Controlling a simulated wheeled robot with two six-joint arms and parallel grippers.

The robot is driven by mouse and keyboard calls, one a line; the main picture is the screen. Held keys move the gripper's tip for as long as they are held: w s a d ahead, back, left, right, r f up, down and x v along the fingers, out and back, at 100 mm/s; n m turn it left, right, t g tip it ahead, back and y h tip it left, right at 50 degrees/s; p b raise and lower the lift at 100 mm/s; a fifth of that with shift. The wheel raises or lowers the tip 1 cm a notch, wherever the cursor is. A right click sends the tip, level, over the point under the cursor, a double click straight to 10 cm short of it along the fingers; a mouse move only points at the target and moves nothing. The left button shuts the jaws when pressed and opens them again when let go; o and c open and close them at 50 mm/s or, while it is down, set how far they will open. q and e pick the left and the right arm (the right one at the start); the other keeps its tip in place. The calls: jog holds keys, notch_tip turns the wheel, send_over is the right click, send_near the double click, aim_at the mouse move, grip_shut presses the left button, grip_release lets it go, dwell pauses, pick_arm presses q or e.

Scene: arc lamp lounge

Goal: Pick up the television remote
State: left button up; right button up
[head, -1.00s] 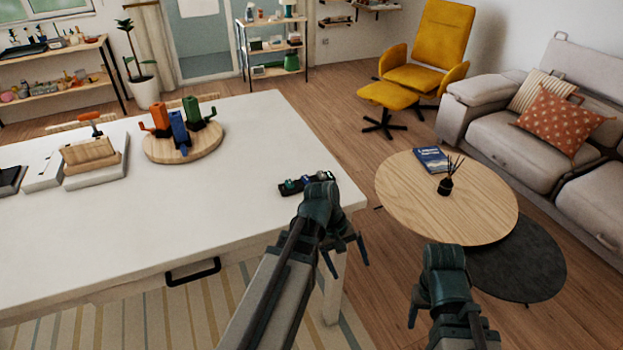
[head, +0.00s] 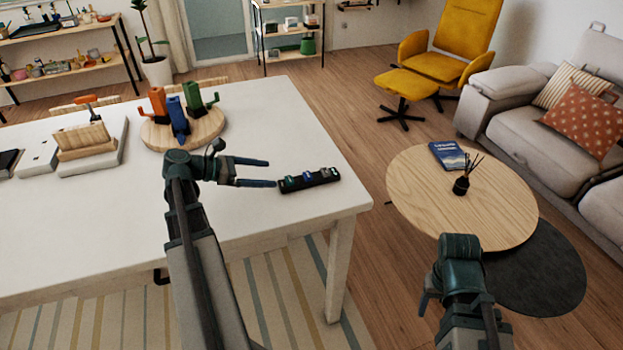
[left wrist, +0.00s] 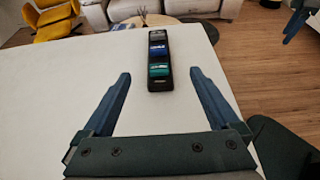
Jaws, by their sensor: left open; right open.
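A long black object (head: 309,180) with teal, blue and pale parts on top lies near the right end of the white table (head: 250,120). I cannot tell for sure that it is the television remote; no other remote is clear to see. My left gripper (head: 271,173) is open and empty just left of it, fingers pointing at its near end. In the left wrist view the black object (left wrist: 159,60) lies lengthwise ahead, between the lines of the open fingers and mostly beyond their tips. My right gripper (head: 458,295) is open and empty, off the table to the right.
A round wooden board (head: 210,125) with orange, blue and green holders stands behind my left gripper. A wooden block on a pale base (head: 90,155) is further left. A round coffee table (head: 430,205) carries a blue book (head: 448,155) and a reed diffuser (head: 461,186).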

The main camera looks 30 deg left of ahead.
pick_arm(q)
jog(key=b, duration=0.3)
send_near(304, 176)
jog(key=x, duration=0.4)
jog(key=shift+w+d+f, duration=0.1)
jog(key=shift+d+f, duration=0.2)
jog(key=shift+w+d+f, duration=0.1)
jog(key=shift+w+d, duration=0.2)
jog(key=shift+w, duration=0.1)
jog(key=b+x, duration=0.2)
jog(key=x, duration=0.3)
jog(key=shift+w+f, duration=0.1)
jog(key=shift+w, duration=0.05)
grip_shut()
